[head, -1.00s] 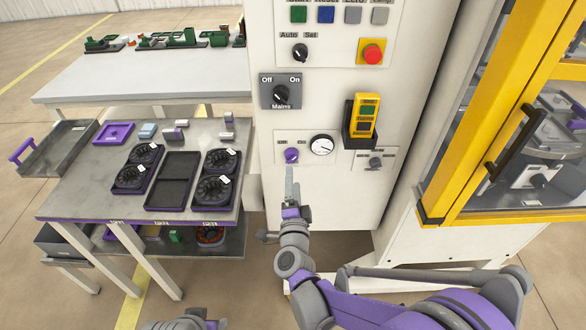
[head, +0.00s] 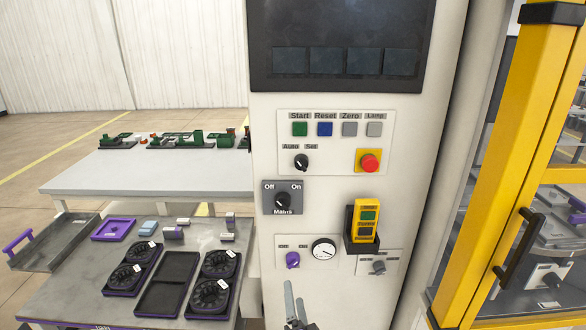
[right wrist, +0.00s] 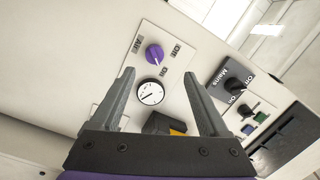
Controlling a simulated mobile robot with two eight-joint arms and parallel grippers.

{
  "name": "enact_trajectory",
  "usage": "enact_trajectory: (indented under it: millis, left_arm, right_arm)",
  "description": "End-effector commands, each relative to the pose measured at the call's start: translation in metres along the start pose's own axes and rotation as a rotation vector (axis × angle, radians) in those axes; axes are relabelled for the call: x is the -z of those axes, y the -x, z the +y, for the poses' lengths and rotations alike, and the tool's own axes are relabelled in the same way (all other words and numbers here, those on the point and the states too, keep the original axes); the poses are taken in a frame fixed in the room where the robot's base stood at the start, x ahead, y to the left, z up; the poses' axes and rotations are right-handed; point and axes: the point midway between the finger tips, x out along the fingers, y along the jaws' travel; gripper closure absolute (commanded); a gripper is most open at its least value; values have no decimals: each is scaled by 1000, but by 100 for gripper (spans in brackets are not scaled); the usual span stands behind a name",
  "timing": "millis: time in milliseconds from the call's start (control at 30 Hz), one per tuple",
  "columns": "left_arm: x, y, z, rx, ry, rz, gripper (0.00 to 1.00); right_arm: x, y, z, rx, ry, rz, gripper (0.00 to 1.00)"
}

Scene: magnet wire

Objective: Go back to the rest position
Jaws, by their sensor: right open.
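My right gripper (head: 294,305) shows at the bottom of the head view, in front of the lower part of the white control cabinet (head: 340,290). In the right wrist view the gripper (right wrist: 160,95) has its two fingers wide apart with nothing between them. Beyond the fingertips are the purple knob (right wrist: 154,54) and the round gauge (right wrist: 150,93) on the cabinet face, apart from the fingers. The purple knob (head: 292,260) is just above the gripper in the head view. My left gripper is not in the head view.
A grey bench (head: 60,290) with black trays of round parts stands at left, a white table (head: 150,175) behind it. The cabinet carries a mains switch (head: 283,198), a red stop button (head: 370,161) and a yellow pendant (head: 366,220). A yellow-framed door (head: 535,130) stands at right.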

Motion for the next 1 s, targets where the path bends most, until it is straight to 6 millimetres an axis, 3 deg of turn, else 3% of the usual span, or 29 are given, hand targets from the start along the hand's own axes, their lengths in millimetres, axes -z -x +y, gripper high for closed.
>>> enact_trajectory:
  millis: [167,267,433,600,800,1000]
  left_arm:
    - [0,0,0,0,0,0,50]
    - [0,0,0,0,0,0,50]
    - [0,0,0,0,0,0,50]
    - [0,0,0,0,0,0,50]
    - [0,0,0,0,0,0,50]
    - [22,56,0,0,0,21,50]
  right_arm:
    - [15,40,4,-89,293,-242,22]
    - [23,77,23,-179,464,-391,22]
    - [41,154,70,-375,704,-625,22]
    - [63,228,111,-566,851,-803,22]
    - [88,305,145,-774,950,-964,22]
    - [111,304,90,-759,958,-950,22]
